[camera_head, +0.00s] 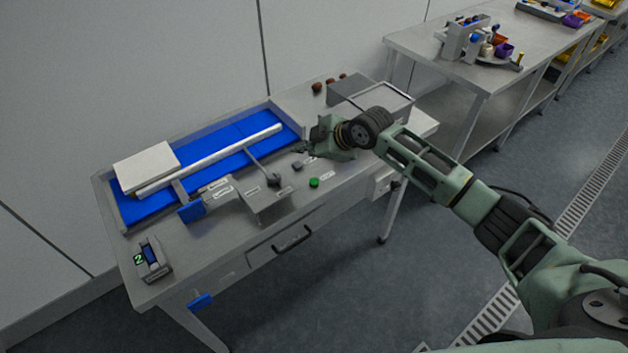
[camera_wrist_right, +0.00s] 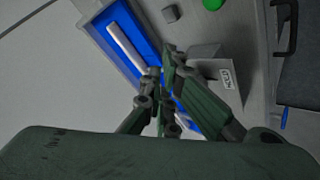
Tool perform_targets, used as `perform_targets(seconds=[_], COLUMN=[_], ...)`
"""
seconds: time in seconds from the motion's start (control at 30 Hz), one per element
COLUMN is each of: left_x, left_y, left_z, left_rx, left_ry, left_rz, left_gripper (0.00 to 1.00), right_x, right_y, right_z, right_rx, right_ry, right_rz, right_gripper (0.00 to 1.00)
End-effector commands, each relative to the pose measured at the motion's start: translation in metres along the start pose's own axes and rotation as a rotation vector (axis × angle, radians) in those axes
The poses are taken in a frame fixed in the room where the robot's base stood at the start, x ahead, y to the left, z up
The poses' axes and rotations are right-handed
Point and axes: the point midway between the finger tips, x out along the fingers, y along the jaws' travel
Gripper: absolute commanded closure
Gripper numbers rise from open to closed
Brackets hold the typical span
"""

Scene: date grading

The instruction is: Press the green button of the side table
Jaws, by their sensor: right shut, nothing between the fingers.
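The green button (camera_head: 314,183) is a small round cap on the grey side table (camera_head: 350,185), near its front edge. It also shows at the top edge of the right wrist view (camera_wrist_right: 212,4), partly cut off. My right gripper (camera_head: 303,148) reaches in from the right and is above the table, behind the button and apart from it. Its fingers (camera_wrist_right: 170,62) are shut with nothing between them, over the blue belt in the wrist view. My left gripper is not in view.
A blue belt (camera_head: 215,180) with a white bar (camera_head: 210,160) and white box (camera_head: 146,167) fills the table's back. A small dark block (camera_head: 281,167) and a sloped grey box (camera_head: 268,205) stand left of the button. A grey bin (camera_head: 385,100) stands at the table's right.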

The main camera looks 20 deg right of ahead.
Motion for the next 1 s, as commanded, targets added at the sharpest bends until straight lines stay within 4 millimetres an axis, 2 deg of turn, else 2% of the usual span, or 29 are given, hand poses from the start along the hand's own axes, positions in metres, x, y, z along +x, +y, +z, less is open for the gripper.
perform_targets(seconds=[0.27, 0.7, 1.0], left_x=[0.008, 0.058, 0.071], left_y=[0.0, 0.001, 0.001], left_z=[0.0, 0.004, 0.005], left_rx=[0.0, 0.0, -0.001], left_ry=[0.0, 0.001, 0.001], left_rz=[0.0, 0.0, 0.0], left_gripper=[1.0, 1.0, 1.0], right_x=[0.007, 0.048, 0.062], right_y=[-0.006, -0.036, -0.045], right_z=[0.005, 0.035, 0.044], right_rx=[0.001, 0.001, 0.001], right_ry=[0.0, -0.001, 0.001], right_rz=[-0.001, -0.002, 0.0], right_gripper=[1.0, 1.0, 1.0])
